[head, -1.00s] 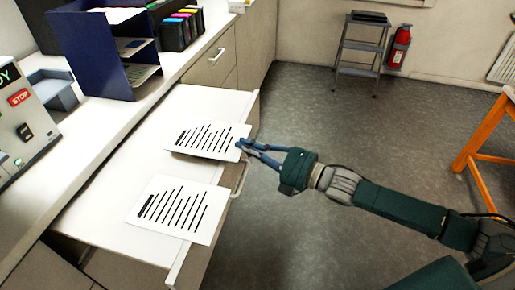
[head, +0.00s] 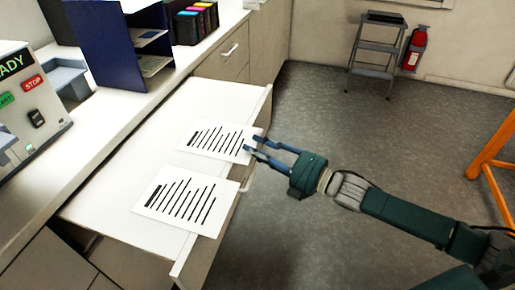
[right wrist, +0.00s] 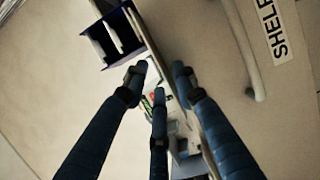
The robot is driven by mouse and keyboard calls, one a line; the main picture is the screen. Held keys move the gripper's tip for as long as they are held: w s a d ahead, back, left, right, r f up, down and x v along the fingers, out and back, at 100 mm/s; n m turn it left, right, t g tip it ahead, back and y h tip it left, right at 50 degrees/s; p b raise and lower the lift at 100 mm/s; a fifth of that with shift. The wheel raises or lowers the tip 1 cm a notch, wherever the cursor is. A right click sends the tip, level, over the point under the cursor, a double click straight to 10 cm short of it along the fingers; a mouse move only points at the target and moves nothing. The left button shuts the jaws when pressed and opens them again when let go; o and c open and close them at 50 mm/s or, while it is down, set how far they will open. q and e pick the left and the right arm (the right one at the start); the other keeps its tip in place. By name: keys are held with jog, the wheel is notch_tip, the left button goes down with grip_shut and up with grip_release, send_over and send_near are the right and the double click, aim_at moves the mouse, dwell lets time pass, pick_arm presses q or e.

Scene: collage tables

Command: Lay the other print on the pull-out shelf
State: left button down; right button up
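The pull-out shelf (head: 228,97) is a white board drawn out from under the counter. One print (head: 216,139), a white sheet with black bars, lies on its farther part, with its right end at the shelf's front edge. A second similar print (head: 180,201) lies on the nearer part, its right end also at that edge. My right gripper (head: 254,145) is at the right end of the farther print, fingers apart. In the right wrist view its fingers (right wrist: 158,85) are spread with nothing between them. My left gripper is not in view.
A blue file holder (head: 118,50) and ink bottles (head: 194,24) stand on the counter. A machine with a STOP button (head: 28,100) is at left. A step stool (head: 375,55), fire extinguisher (head: 415,48) and orange frame (head: 490,150) stand beyond open floor.

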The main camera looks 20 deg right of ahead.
jog(key=v, duration=1.2)
dwell(0.5)
